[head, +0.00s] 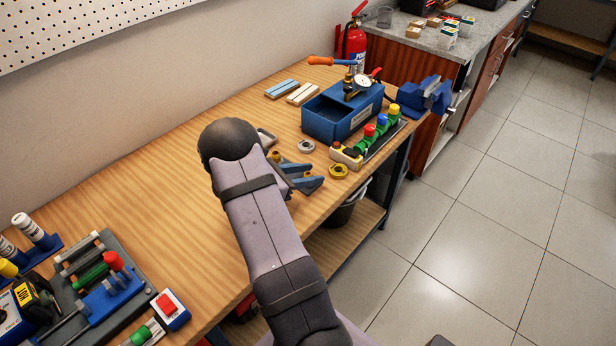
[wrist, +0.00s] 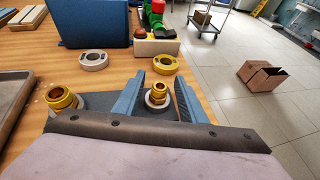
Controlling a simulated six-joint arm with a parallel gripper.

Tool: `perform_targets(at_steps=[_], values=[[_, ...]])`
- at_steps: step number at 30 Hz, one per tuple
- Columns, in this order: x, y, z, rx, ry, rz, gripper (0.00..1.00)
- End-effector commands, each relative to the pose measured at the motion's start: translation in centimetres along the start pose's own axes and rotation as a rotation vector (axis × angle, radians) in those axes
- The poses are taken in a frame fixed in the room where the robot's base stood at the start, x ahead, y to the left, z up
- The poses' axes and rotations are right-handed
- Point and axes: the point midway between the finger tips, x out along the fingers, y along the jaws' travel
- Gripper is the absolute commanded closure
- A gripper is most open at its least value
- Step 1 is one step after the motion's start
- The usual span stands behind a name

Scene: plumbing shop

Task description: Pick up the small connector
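Two brass connectors stand on grey bases in the wrist view. The smaller connector (wrist: 158,96) is upright between the two blue fingers of my gripper (wrist: 160,82). The fingers are apart, with a visible gap on each side of it. The larger connector (wrist: 60,97) stands outside the fingers, to the left. In the head view my gripper (head: 311,177) is low over the bench near its front edge. A brass connector (head: 275,157) shows beside it there; I cannot make out the smaller one between the fingers.
A grey ring (wrist: 94,59) and a yellow ring (wrist: 165,64) lie just beyond the fingers. A blue box (head: 343,112) and a strip with coloured knobs (head: 368,138) stand farther back. A grey tray (wrist: 14,95) is at left. The bench's front edge is close on the right.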

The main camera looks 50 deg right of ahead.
Motion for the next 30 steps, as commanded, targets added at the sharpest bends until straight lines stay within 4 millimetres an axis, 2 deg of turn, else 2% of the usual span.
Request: perform_targets(at_steps=[3, 8, 22, 30], values=[[0.0, 0.0, 0.0, 0.0, 0.0, 0.0, 0.62], [0.0, 0.0, 0.0, 0.0, 0.0, 0.0, 1.0], [-0.1, 0.1, 0.2, 0.001, 0.001, 0.001, 1.0], [-1.1, 0.1, 2.6, 0.005, 0.0, 0.002, 1.0]])
